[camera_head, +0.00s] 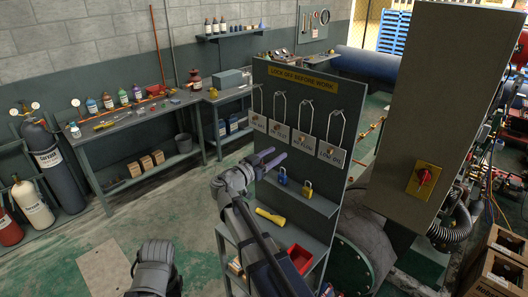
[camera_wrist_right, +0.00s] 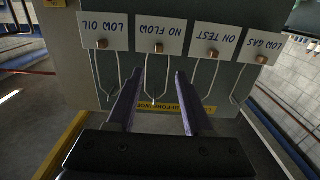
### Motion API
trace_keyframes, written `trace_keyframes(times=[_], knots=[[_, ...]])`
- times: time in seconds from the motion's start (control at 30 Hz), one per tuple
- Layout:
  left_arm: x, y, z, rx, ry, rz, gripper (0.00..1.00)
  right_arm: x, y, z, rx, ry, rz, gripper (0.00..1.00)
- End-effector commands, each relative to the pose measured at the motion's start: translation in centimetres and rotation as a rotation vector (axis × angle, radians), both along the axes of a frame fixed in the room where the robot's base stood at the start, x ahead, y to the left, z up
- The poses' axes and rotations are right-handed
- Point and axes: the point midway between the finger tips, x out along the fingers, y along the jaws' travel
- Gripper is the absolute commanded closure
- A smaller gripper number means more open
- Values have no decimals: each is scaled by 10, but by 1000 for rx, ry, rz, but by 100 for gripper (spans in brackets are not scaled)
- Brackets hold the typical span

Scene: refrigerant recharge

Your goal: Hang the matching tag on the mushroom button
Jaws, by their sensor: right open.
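Several white tags hang by wire loops on the grey board: LOW GAS (camera_head: 259,122), ON TEST (camera_head: 279,131), NO FLOW (camera_head: 303,143) and LOW OIL (camera_head: 331,154). A red knob on a yellow plate (camera_head: 424,176) is on the face of the tall cabinet at right; it looks like the button. My right gripper (camera_head: 279,157) is open and empty in front of the board. In the right wrist view, which shows the tags upside down, its fingers (camera_wrist_right: 157,76) straddle the NO FLOW tag's wire in the picture; their depth is unclear. My left gripper is out of view.
The board (camera_head: 352,100) has a yellow sign (camera_head: 304,78) on top and a shelf with blue and yellow padlocks (camera_head: 307,188) below the tags. A yellow torch (camera_head: 270,216) and a red tray (camera_head: 300,258) lie lower. Open floor is at left.

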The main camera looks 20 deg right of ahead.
Motion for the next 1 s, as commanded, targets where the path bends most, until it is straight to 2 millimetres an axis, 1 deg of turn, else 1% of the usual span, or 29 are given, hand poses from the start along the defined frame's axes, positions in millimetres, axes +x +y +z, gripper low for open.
trace_keyframes(times=[0.07,0.17,0.4,0.6,0.8,1.0], knots=[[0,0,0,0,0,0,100,2,-4,-1,1,1,-2,49],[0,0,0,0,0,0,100,7,-15,-1,1,2,-2,49],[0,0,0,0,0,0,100,27,-63,-1,2,3,-4,49],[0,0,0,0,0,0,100,41,-97,-1,2,3,-3,49],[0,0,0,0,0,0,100,48,-115,-1,2,4,-2,49],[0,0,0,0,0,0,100,50,-120,-1,2,4,0,49]])
